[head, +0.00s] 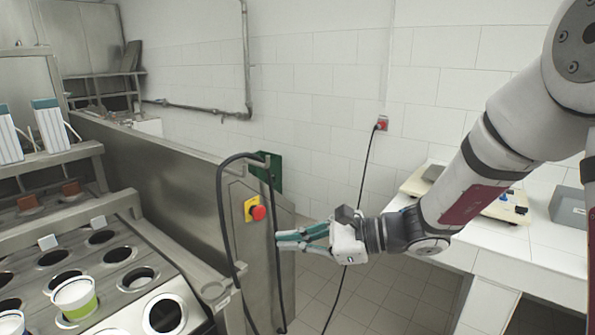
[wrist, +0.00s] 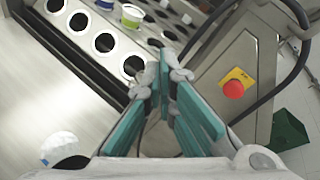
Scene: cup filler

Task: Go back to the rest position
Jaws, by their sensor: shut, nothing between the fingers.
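My gripper (head: 278,240) hangs in the air in front of the machine's steel side panel (head: 165,165), with its green fingers pointing left. In the wrist view my gripper (wrist: 168,66) has its fingertips close together, shut, with nothing held. The red emergency button (head: 258,213) on its yellow plate sits on the panel, left of and slightly above the fingertips. The button also shows in the wrist view (wrist: 233,89), right of the fingers. I cannot tell the exact gap between fingers and panel.
The cup filler's plate (head: 105,258) has several round holes, and a white-and-green cup (head: 75,297) sits in one. A black cable (head: 222,215) loops beside the button. A white table (head: 520,250) stands at the right under my arm. The tiled floor (head: 375,300) between is free.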

